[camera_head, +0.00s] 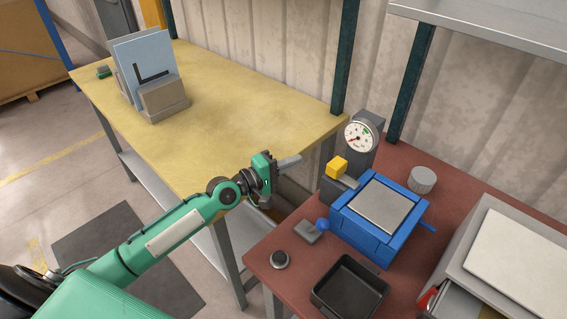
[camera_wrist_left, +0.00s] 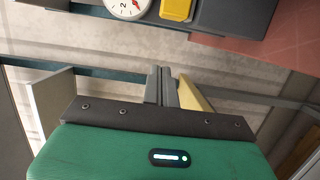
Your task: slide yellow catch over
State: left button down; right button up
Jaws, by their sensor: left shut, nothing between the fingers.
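In the left wrist view the yellow catch (camera_wrist_left: 176,10) shows at the top, beside the dial (camera_wrist_left: 127,5). My left gripper (camera_head: 298,159) is shut and empty, to the left of the catch and apart from it. Its closed fingers (camera_wrist_left: 161,85) point toward the catch in the wrist view. My right gripper is not in view.
A yellow-topped table (camera_head: 235,95) holds a rack with upright sheets (camera_head: 146,65). A gap separates the tables.

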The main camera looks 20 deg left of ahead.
aim_at(332, 171)
pick_arm(q)
jog(key=w+d+p, duration=0.2)
jog(key=d+p, duration=0.2)
jog(key=d, duration=0.2)
jog(key=shift+w+d, duration=0.3)
jog(key=shift+d, duration=0.05)
jog(key=d+p, duration=0.1)
jog(key=s+d+p, duration=0.1)
jog(key=d, duration=0.1)
jog(key=shift+s+r, duration=0.15)
jog(key=shift+s, duration=0.05)
jog(key=shift+s+d+p, duration=0.1)
jog(key=shift+d+p, duration=0.25)
jog(key=shift+d, duration=0.05)
jog(key=shift+f, duration=0.2)
